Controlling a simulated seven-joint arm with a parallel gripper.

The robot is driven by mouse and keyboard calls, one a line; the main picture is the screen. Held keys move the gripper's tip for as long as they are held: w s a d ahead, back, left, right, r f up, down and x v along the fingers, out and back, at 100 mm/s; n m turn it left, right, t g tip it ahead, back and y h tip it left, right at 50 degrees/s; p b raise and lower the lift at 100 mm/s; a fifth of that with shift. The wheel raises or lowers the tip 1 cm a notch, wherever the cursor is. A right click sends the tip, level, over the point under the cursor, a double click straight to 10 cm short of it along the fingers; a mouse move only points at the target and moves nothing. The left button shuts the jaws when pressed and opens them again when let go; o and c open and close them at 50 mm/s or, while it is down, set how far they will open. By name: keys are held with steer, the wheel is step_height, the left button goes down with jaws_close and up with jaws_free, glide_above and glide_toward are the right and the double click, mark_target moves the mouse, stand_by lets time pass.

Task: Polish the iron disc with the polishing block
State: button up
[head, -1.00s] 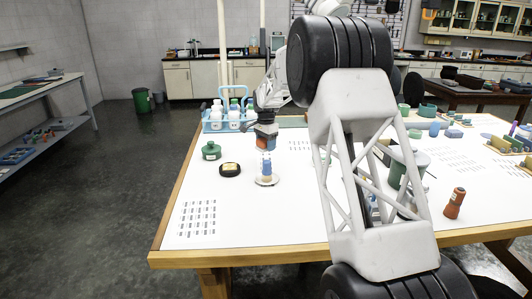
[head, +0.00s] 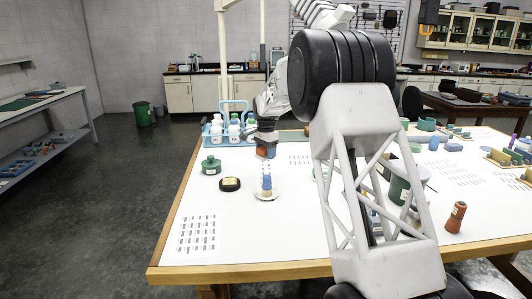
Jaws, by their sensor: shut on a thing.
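My gripper (head: 265,146) is above the left part of the white-topped table, shut on a small orange-brown block (head: 265,152), which I take to be the polishing block. The fingertips are too small to see in detail. Below and in front of it, a blue and tan upright piece (head: 267,182) stands on a pale round dish (head: 268,196). A dark round disc (head: 230,185) with a tan centre lies to the left of the dish, apart from my gripper. It may be the iron disc, but I cannot tell for sure.
A green squat jar (head: 211,166) stands left of my gripper, and a light-blue rack of white bottles (head: 233,130) behind it. A printed grid (head: 197,233) marks the front left. A red-brown bottle (head: 456,217) stands at the right. The front middle is clear.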

steer(key=s+a, duration=0.2)
steer(key=a, duration=1.3)
steer(key=shift+r, duration=0.3)
steer(key=shift+s, duration=0.1)
steer(key=shift+f, duration=0.1)
